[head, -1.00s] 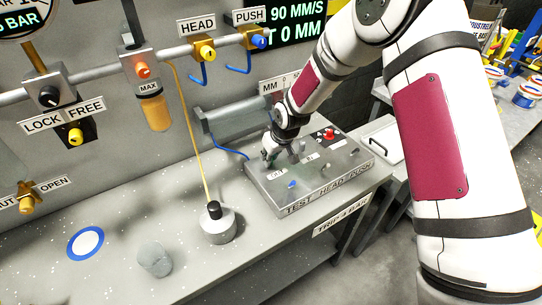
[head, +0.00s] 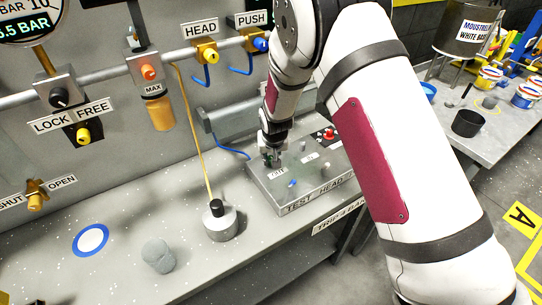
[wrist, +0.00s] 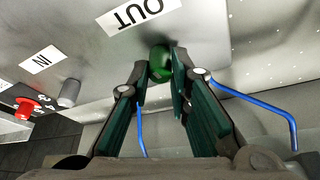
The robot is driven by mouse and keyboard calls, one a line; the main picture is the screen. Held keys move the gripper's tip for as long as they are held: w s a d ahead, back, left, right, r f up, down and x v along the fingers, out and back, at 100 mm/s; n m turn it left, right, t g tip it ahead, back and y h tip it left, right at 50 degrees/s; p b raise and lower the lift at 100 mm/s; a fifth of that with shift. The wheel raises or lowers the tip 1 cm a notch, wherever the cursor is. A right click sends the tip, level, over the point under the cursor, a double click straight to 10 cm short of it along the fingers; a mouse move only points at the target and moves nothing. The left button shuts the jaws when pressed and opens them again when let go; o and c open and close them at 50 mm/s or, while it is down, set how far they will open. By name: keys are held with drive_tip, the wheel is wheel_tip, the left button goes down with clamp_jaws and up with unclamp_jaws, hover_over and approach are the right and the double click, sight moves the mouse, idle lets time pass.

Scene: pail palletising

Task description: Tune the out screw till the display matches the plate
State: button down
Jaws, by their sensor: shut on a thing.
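In the wrist view, a green out screw (wrist: 160,58) sits beside the OUT label (wrist: 138,14) on a grey panel. My gripper (wrist: 161,72) is shut on this screw, a finger on each side. In the head view my gripper (head: 271,157) is down at the left back of the test head box (head: 312,192), by its OUT label (head: 277,172), and hides most of the screw. The dark display (head: 238,20) behind the PUSH label is mostly covered by my arm, so its figures cannot be read. The plate's figures are not readable either.
The box also carries a red button (head: 329,134) and a blue knob (head: 292,184). In the wrist view a grey knob (wrist: 69,94) stands near the IN label (wrist: 40,60). A grey cylinder with a black top (head: 219,222) stands left of the box.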

drive_tip(key=c, duration=1.5)
unclamp_jaws()
drive_tip(key=v, duration=1.2)
drive_tip(key=shift+w, duration=0.1)
